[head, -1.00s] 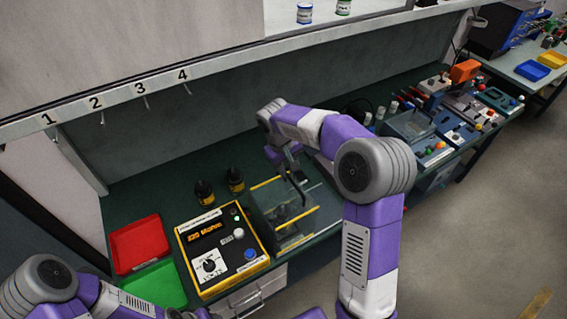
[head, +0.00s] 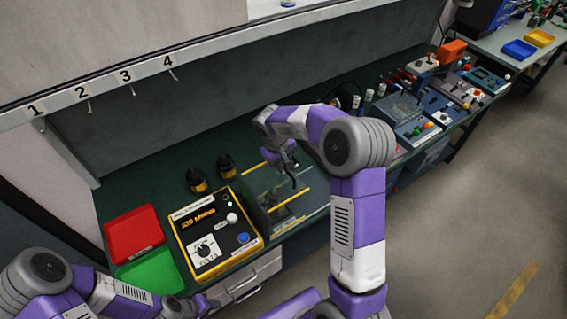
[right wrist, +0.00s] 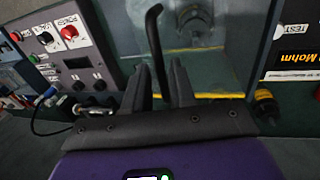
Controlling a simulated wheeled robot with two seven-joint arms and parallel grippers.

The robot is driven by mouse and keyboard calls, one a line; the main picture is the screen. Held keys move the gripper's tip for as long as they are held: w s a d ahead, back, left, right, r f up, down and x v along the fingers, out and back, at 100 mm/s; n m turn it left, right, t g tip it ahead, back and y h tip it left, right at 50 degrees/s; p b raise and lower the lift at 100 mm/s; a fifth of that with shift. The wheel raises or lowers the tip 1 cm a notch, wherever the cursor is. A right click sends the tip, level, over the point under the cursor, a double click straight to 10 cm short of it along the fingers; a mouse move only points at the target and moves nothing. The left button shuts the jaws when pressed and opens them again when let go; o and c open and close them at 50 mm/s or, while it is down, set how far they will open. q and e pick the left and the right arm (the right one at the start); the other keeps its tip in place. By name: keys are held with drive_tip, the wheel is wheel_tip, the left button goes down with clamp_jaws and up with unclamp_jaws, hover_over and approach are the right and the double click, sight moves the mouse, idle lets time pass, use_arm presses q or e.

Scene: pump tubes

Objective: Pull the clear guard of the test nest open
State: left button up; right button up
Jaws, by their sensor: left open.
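The test nest (head: 284,217) stands right of the yellow meter box, with a clear guard with yellow edges (head: 290,201). In the right wrist view the clear guard (right wrist: 205,55) is a see-through panel with a yellow strip along its lower edge. Its dark bent handle (right wrist: 153,30) stands up in front of the panel. My right gripper (head: 291,168) is at the handle. In the right wrist view its two dark fingers (right wrist: 160,72) lie on either side of the handle; I cannot tell whether they press on it. My left gripper (head: 209,304) is low at the front, empty and away from the nest.
The yellow meter box (head: 214,235) is just left of the nest. Red (head: 134,235) and green (head: 150,275) trays lie further left. Two black bottles (head: 226,165) stand behind. Several devices (head: 420,110) fill the bench to the right. Numbered hooks (head: 126,76) hang above.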

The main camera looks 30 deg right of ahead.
clamp_jaws()
drive_tip(key=w+d+p, duration=0.1)
drive_tip(key=d+p, duration=0.1)
drive_tip(key=d, duration=1.4)
drive_tip(key=shift+d, duration=0.25)
drive_tip(key=shift+w, duration=0.1)
drive_tip(key=shift+o, duration=1.6)
unclamp_jaws()
drive_tip(key=shift+r, duration=0.1)
